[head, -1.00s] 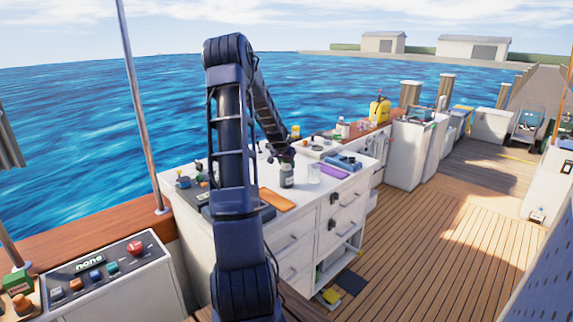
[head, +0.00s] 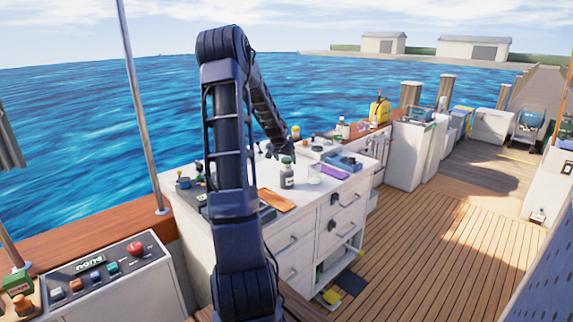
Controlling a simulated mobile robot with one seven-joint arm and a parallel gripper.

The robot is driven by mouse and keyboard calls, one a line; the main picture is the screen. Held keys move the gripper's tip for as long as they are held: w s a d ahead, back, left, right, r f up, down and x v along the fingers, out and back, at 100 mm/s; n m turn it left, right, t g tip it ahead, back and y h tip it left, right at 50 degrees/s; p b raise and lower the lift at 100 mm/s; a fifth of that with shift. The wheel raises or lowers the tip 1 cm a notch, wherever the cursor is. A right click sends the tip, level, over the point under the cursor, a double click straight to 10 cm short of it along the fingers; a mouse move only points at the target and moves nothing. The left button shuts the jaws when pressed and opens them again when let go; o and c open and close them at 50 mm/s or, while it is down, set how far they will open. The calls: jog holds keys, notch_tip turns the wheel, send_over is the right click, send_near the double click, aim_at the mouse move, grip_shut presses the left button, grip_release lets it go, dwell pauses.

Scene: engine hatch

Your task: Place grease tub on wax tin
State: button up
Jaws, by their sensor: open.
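My gripper (head: 273,151) is over the white counter, small and dark at the end of my arm. It is open and apart from the dark grey bottle with a green cap (head: 287,175), which stands upright just in front of it. I cannot pick out the grease tub or the wax tin for certain. A small pale, clear-looking container (head: 314,175) stands to the right of the bottle. A small yellow-topped jar (head: 296,132) is at the back of the counter. My arm hides part of the counter's left side.
The white cabinet (head: 310,238) has drawers and an open lower shelf. An orange board (head: 277,200), a purple pad (head: 334,172) and a blue tray (head: 343,161) lie on top. A control box (head: 108,268) is at the lower left.

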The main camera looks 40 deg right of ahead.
jog(key=v, duration=0.8)
jog(key=s+a+r+n+t+y, duration=0.15)
jog(key=a+r, duration=0.25)
jog(key=a, duration=0.7)
jog(key=s+a+r+n+y, duration=0.1)
jog(key=a+r+n, duration=0.2)
jog(key=a, duration=0.8)
jog(key=s+a+r+n+t+y, duration=0.15)
jog(key=a+r, duration=0.25)
jog(key=a, duration=0.7)
jog(key=s+a+n+y, duration=0.1)
jog(key=s+a+n, duration=0.6)
jog(key=s+a, duration=1)
jog(key=a, duration=0.3)
jog(key=shift+a+n+g+y, duration=0.3)
jog(key=shift+n, duration=0.1)
